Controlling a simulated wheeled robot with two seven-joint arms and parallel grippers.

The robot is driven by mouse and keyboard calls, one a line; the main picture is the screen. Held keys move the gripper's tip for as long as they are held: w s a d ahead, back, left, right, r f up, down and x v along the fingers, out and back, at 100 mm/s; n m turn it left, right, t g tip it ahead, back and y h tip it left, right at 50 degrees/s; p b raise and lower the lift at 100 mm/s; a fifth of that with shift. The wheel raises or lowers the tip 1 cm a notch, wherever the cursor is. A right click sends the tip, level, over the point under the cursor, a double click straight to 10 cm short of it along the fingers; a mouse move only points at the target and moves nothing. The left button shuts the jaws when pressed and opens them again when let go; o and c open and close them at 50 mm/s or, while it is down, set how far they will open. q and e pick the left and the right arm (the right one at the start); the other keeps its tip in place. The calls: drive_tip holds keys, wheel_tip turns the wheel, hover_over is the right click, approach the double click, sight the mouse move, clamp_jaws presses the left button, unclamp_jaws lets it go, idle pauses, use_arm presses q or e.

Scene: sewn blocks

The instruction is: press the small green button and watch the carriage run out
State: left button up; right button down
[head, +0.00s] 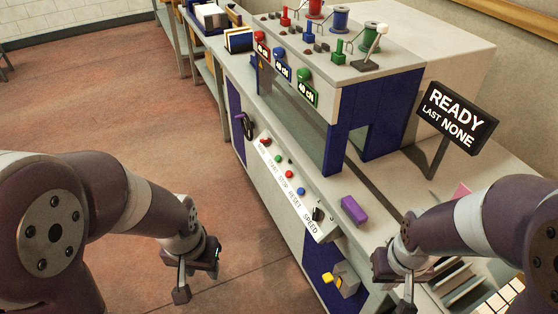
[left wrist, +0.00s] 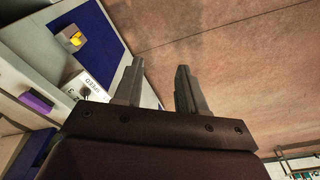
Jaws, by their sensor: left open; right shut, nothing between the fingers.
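The small green button (head: 278,158) sits on the sloped white control strip (head: 310,223) along the machine's front, between a red button (head: 265,142) and another red button (head: 289,173). A blue button (head: 300,190) is further down. My left gripper (head: 184,284) is open and empty over the floor, left of the strip and apart from it. Its two spread fingers also show in the left wrist view (left wrist: 158,86). My right gripper (head: 406,300) is shut and empty, right of the strip's near end. I cannot make out the carriage. The sign (head: 457,116) reads "READY LAST NONE".
A purple block (head: 352,210) lies beside the speed knob (head: 318,214). A yellow switch (head: 328,278) juts from the front below. Thread spools (head: 339,19) and coloured levers stand on the machine top. The floor (head: 150,110) to the left is clear.

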idle(0.3)
use_arm(q)
clamp_jaws()
idle(1.6)
